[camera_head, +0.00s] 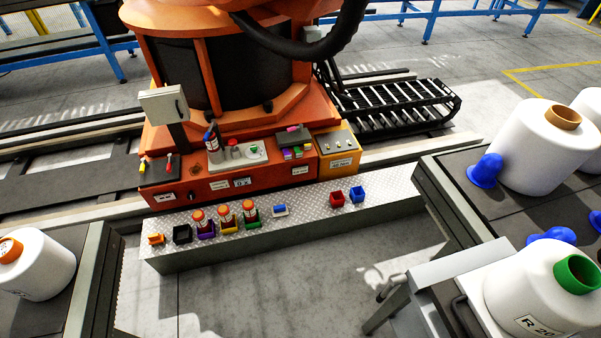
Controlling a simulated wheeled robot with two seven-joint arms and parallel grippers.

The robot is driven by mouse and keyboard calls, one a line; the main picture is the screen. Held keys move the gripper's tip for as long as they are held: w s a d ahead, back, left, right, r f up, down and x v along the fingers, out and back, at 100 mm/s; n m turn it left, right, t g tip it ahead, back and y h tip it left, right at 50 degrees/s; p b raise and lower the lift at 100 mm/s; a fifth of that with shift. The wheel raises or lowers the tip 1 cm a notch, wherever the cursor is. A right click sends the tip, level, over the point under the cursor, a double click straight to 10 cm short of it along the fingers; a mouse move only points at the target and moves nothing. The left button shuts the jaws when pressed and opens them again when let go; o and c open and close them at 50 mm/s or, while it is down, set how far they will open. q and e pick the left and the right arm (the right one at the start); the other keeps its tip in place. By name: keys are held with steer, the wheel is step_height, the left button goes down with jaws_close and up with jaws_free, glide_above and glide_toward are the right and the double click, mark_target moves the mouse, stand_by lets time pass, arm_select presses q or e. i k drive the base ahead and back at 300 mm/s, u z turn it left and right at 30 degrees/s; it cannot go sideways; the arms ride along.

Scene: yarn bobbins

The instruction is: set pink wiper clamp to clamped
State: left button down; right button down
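A small dark unit (293,138) stands at the right end of the orange machine base. On its front edge is a row of small coloured parts: a pink-purple one (287,155), a green one (297,151) and a purple one (308,150). A pinkish piece (293,128) also shows on top of the unit. The pink wiper clamp appears to be among these, but which part it is and its clamp state are too small to tell. Neither of my grippers is in view.
A metal ledge (290,230) before the machine holds several coloured bins and orange-capped bottles. A yellow panel (337,150) adjoins the unit on the right. White bobbins (35,265) stand on side tables at left and right. The floor in front is mostly clear.

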mark_target(300, 126)
steer(key=u, duration=1.1)
steer(key=i, duration=1.2)
steer(key=z, duration=2.45)
